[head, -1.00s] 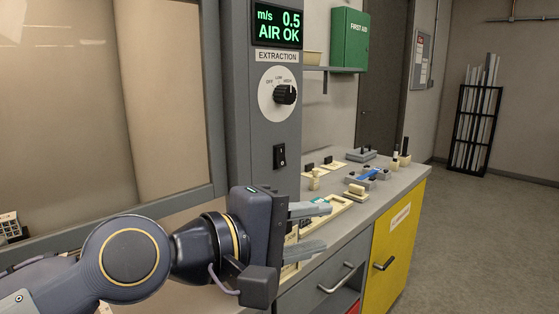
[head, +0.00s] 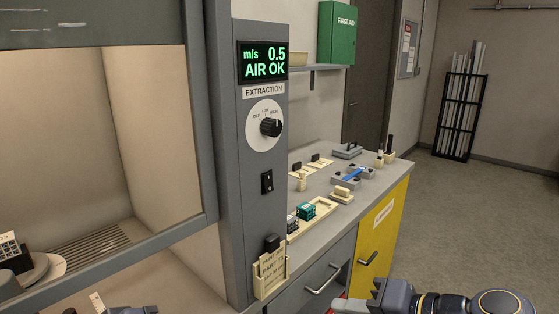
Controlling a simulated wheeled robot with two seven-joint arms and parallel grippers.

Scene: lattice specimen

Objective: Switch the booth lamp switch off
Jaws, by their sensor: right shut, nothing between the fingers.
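A black rocker switch (head: 266,182) sits on the grey booth column, below the round extraction dial (head: 265,127). It has a small white mark, and no lamp label is readable beside it. I cannot tell which way it is tipped. My right gripper (head: 350,304) is at the bottom edge, coming in from the right. It is shut and empty, well below and to the right of the switch, touching nothing that I can see. A dark grey piece at the bottom left edge may be part of my left gripper; its fingers cannot be made out.
A card holder (head: 270,274) is fixed low on the column. The bench (head: 345,215) to the right carries trays and small parts, above drawers and a yellow cabinet door (head: 382,232). The booth opening (head: 70,150) is at the left. The space before the switch is clear.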

